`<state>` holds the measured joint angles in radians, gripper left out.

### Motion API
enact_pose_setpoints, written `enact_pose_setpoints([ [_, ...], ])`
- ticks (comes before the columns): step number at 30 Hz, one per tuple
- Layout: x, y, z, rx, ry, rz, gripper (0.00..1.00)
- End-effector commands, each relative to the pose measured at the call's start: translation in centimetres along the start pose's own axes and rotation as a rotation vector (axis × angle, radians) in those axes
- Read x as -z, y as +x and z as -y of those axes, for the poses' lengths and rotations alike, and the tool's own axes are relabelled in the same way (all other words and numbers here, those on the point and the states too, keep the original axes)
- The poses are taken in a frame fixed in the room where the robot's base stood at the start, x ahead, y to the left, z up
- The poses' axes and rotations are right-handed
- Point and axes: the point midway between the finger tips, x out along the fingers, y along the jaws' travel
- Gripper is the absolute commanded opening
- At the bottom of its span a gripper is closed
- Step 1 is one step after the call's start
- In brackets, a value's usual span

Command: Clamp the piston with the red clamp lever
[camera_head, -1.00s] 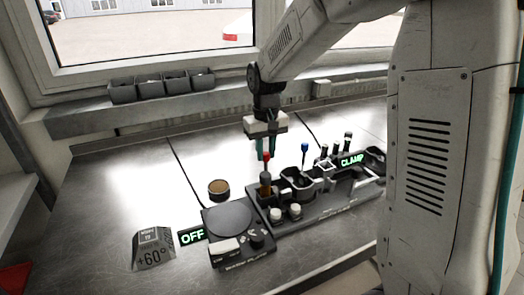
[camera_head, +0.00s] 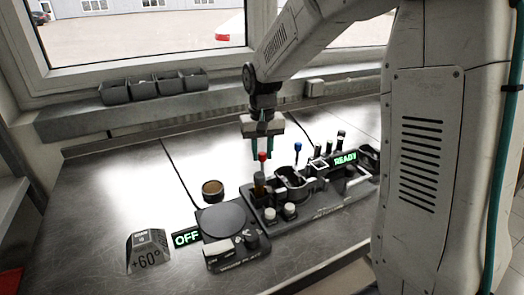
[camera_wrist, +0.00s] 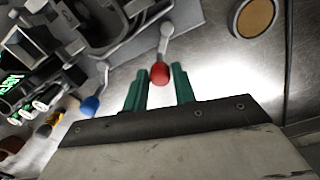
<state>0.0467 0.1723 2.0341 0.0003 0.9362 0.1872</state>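In the wrist view the red knob (camera_wrist: 160,73) shows between the tips of my two green fingers (camera_wrist: 159,80), with small gaps on both sides, so the gripper is open. A grey rod (camera_wrist: 166,40) runs from the knob towards the fixture. A dark rounded part (camera_head: 293,180) sits in the fixture; I cannot tell whether it is the piston. The fixture's green display (camera_head: 345,159) reads READY.
A hot plate (camera_head: 222,219) with an OFF sign (camera_head: 187,239) and a round brown-topped part (camera_head: 212,188) lie left. A +60° block (camera_head: 149,251) stands front left.

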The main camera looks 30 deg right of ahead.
Motion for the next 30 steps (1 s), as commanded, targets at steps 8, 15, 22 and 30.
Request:
enact_pose_setpoints([
  [8,0.0,0.0,0.0,0.000,-0.001,-0.001,0.44],
  [15,0.1,-1.9,0.0,0.001,-0.001,-0.005,0.44],
  [22,0.1,-5.8,0.1,0.001,-0.001,-0.004,0.44],
  [30,0.0,-7.8,0.1,0.000,-0.001,0.000,0.44],
])
